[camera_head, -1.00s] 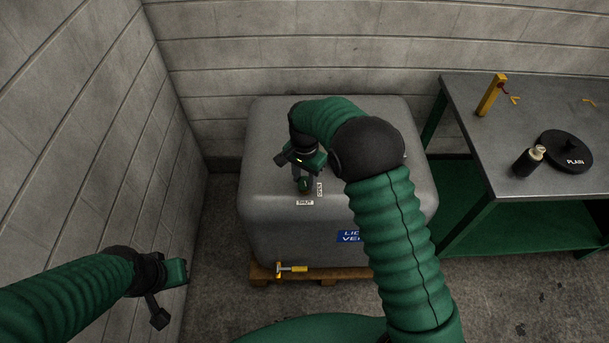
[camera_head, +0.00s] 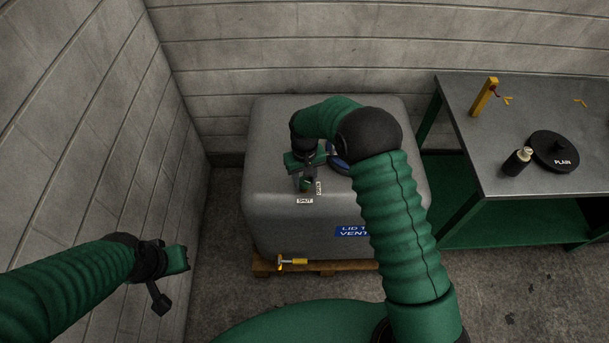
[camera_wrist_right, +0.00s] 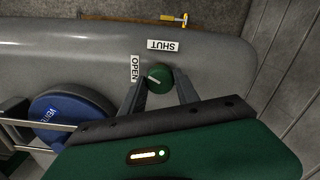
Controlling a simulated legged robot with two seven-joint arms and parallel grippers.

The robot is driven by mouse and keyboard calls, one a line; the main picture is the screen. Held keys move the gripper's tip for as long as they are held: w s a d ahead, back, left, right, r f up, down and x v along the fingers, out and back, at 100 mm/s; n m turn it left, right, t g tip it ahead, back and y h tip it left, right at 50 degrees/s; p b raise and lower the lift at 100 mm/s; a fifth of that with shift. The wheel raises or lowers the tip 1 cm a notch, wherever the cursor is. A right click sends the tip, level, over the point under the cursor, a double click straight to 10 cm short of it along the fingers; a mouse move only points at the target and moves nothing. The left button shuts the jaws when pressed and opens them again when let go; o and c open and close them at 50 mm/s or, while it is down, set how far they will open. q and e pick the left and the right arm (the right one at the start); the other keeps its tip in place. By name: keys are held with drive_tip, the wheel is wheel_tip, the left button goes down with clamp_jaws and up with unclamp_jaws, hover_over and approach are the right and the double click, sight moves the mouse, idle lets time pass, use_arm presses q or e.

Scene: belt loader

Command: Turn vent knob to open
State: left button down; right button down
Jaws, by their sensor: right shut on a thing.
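The green vent knob (camera_wrist_right: 159,79) sits on top of the grey tank (camera_head: 270,225), by the OPEN label (camera_wrist_right: 135,68) and the SHUT label (camera_wrist_right: 162,46). Its white pointer mark points left, towards the OPEN label, in the right wrist view. My right gripper (camera_head: 306,182) reaches down over the tank, its two fingers on either side of the knob and shut on it. In the head view the fingers partly hide the knob. My left gripper (camera_head: 178,262) is empty at the lower left, away from the tank; its jaw gap is unclear.
A blue lid (camera_wrist_right: 65,115) lies on the tank beside the knob, partly hidden by my right arm in the head view (camera_head: 338,163). A yellow-handled valve (camera_head: 292,261) is low on the tank front.

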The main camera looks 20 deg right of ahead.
sight(304, 180)
drive_tip(key=n, duration=0.2)
drive_tip(key=n+p, duration=0.1)
drive_tip(key=n, duration=0.2)
drive_tip(key=shift+w+r, duration=0.1)
drive_tip(key=shift+w, duration=0.1)
drive_tip(key=shift+p, duration=0.3)
drive_tip(key=c, duration=1.2)
unclamp_jaws()
drive_tip(key=o, duration=0.3)
wheel_tip(304, 180, up, 16)
drive_tip(key=shift+r+p, duration=0.25)
drive_tip(key=shift+p, duration=0.05)
